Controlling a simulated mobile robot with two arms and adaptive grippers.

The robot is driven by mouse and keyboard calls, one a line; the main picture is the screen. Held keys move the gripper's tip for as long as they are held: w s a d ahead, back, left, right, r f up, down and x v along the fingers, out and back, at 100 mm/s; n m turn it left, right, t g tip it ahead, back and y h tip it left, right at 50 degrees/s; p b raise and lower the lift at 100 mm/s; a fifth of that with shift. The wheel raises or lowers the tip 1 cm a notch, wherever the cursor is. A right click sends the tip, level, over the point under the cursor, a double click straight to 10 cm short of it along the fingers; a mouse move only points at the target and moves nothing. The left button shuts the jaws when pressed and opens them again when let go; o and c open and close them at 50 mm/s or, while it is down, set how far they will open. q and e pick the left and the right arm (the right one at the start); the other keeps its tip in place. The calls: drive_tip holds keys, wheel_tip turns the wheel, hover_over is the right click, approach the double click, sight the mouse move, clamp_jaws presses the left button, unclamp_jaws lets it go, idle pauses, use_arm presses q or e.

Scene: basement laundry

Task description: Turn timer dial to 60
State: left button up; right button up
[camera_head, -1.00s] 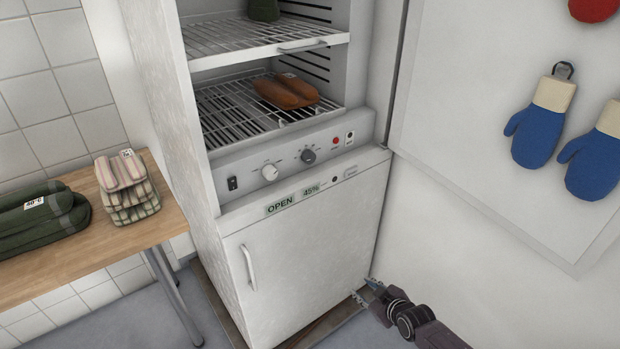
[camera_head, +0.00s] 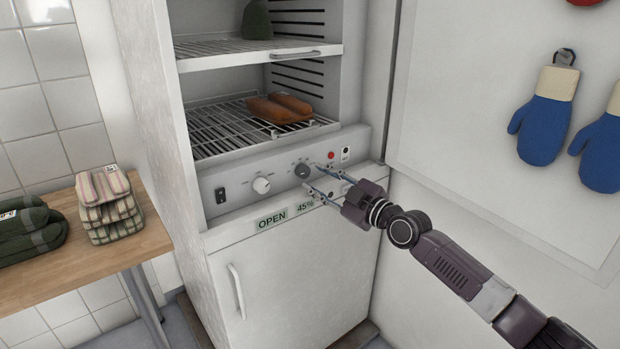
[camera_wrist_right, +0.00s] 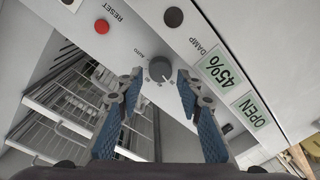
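The dark grey dial (camera_head: 302,171) is on the control panel of the white cabinet. It also shows in the right wrist view (camera_wrist_right: 160,68), with AUTO and small marks printed around it; I cannot read its setting with certainty. My right gripper (camera_head: 313,176) is open in front of this dial. In the right wrist view, its two blue-padded fingers (camera_wrist_right: 160,76) stand on either side of the dial with gaps visible; contact cannot be told. A second, pale dial (camera_head: 261,185) is to the left on the same panel. My left gripper is not in view.
A red RESET button (camera_head: 331,155) is close to the right of the dial. Above the panel, brown folded items (camera_head: 280,108) lie on a wire rack (camera_head: 210,132). A wooden table (camera_head: 85,248) stands left. Blue mitts (camera_head: 541,130) hang on the right.

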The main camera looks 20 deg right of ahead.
sight(307, 174)
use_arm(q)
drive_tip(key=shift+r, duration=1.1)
use_arm(e)
drive_tip(key=shift+x, duration=1.85)
drive_tip(key=shift+c, duration=0.4)
drive_tip(key=c, duration=0.8)
use_arm(q)
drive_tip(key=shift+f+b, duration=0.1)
drive_tip(key=shift+b, duration=0.25)
use_arm(e)
drive_tip(key=shift+f, duration=0.1)
